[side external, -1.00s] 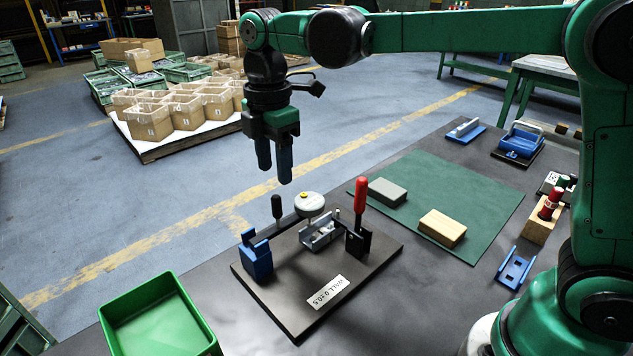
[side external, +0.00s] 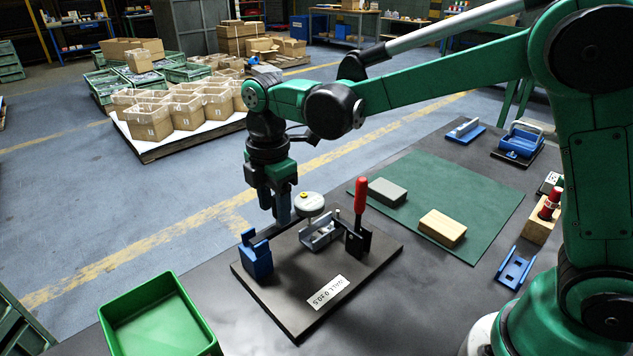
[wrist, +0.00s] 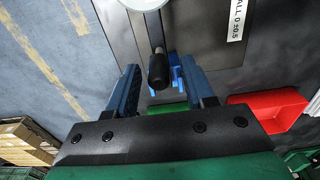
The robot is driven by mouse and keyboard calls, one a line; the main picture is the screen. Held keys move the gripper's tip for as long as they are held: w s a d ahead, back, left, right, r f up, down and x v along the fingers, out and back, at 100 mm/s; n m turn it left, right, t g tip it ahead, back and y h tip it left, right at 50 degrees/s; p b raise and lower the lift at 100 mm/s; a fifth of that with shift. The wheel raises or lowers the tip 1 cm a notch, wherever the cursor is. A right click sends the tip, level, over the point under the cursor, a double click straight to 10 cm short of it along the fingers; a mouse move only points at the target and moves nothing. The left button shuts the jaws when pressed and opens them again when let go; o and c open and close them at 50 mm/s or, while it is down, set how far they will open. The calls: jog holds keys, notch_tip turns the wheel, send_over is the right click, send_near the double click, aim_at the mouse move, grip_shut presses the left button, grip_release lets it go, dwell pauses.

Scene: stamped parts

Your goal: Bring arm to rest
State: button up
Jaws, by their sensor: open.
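My gripper (side external: 275,212) hangs fingers-down over the gauge fixture, whose black base plate (side external: 300,318) lies on the table. In the wrist view my blue fingers (wrist: 160,72) are apart, one on each side of a black-knobbed lever (wrist: 157,66). I see no clear contact with it. A round dial gauge (side external: 310,203) stands just right of my fingers. A grey metal part (side external: 319,235) sits below the dial. A blue block (side external: 257,260) is at the plate's left, and a red-handled clamp (side external: 360,200) at its right.
A green bin (side external: 157,322) stands at the front left. A red bin (wrist: 280,108) shows in the wrist view. A green mat (side external: 480,205) at right holds a grey block (side external: 388,192) and a tan block (side external: 442,228).

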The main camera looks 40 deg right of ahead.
jog(key=shift+d, duration=0.35)
notch_tip(320, 180, up, 7)
jog(key=shift+r, duration=0.2)
notch_tip(320, 180, down, 8)
jog(key=shift+r, duration=0.1)
jog(key=a, duration=0.1)
jog(key=a+r, duration=0.1)
jog(key=a, duration=0.2)
jog(key=shift+r, duration=0.35)
jog(key=shift+a+f, duration=0.2)
jog(key=shift+a, duration=0.6)
jog(key=shift+a+f, duration=0.2)
jog(key=shift+a, duration=0.55)
jog(key=shift+a+f, duration=0.2)
jog(key=shift+a, duration=0.6)
